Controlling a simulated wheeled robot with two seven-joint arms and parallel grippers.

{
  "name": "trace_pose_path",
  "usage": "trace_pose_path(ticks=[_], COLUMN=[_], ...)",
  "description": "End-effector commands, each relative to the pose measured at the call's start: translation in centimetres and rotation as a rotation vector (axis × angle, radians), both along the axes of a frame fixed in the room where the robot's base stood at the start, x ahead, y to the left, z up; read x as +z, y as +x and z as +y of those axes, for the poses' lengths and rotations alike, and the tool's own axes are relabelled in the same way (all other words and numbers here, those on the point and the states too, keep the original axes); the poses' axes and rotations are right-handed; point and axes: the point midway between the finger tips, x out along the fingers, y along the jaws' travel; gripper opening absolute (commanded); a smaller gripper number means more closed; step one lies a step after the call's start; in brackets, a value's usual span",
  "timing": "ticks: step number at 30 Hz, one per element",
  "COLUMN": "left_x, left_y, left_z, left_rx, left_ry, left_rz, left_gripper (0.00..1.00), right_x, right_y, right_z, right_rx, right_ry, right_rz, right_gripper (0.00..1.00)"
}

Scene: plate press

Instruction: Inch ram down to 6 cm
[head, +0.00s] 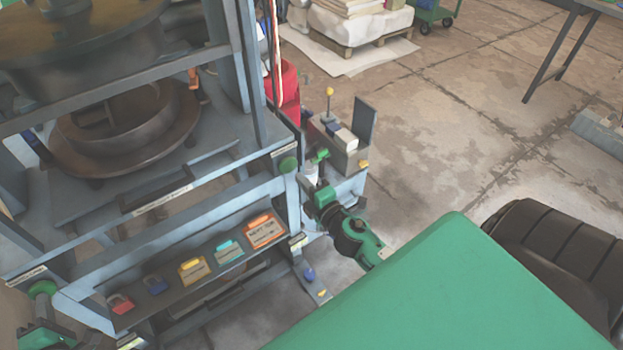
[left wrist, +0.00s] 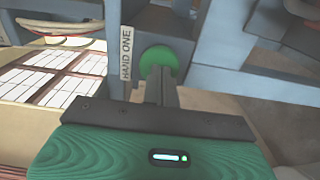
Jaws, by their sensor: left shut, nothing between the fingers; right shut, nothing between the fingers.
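The press stands at the left of the head view, with a round upper ram part (head: 85,50) above a round lower die (head: 125,130). A dark gap shows between them; I cannot read its height. One green hand button (head: 42,287) is at the press's front left corner; in the left wrist view this button (left wrist: 158,61) sits beside a HAND ONE label (left wrist: 126,53). My left gripper (left wrist: 160,80) is shut and empty, its tips overlapping the button; contact is unclear. A second green button (head: 288,164) is at the right corner. My right gripper (head: 305,181) is shut and empty just below right of it.
A shelf (head: 135,328) on the press front carries several coloured locks and tags. A side stand (head: 345,160) with a yellow-knobbed lever (head: 329,92) is beside my right gripper. A pallet (head: 355,35) and a green cart (head: 435,12) are at the back. Open floor lies right.

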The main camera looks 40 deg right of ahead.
Motion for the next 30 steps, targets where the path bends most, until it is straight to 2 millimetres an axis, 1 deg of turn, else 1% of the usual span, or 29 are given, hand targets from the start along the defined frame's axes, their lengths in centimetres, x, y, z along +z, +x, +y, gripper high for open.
trace_pose_path(ticks=[3, 14, 30], left_x=[0.0, 0.0, 0.0], left_y=[0.0, 0.0, 0.0], left_z=[0.0, 0.0, 0.0], left_rx=[0.0, 0.0, 0.0], left_ry=[0.0, 0.0, 0.0], left_rz=[0.0, 0.0, 0.0], left_gripper=[0.0, 0.0, 0.0], right_x=[0.0, 0.0, 0.0], right_y=[0.7, 0.8, 2.1], right_z=[0.0, 0.0, 0.0], right_rx=[-0.001, -0.001, 0.0], right_ry=[0.0, 0.001, 0.002], right_rz=[0.0, 0.001, 0.0], right_gripper=[0.0, 0.0, 0.0])
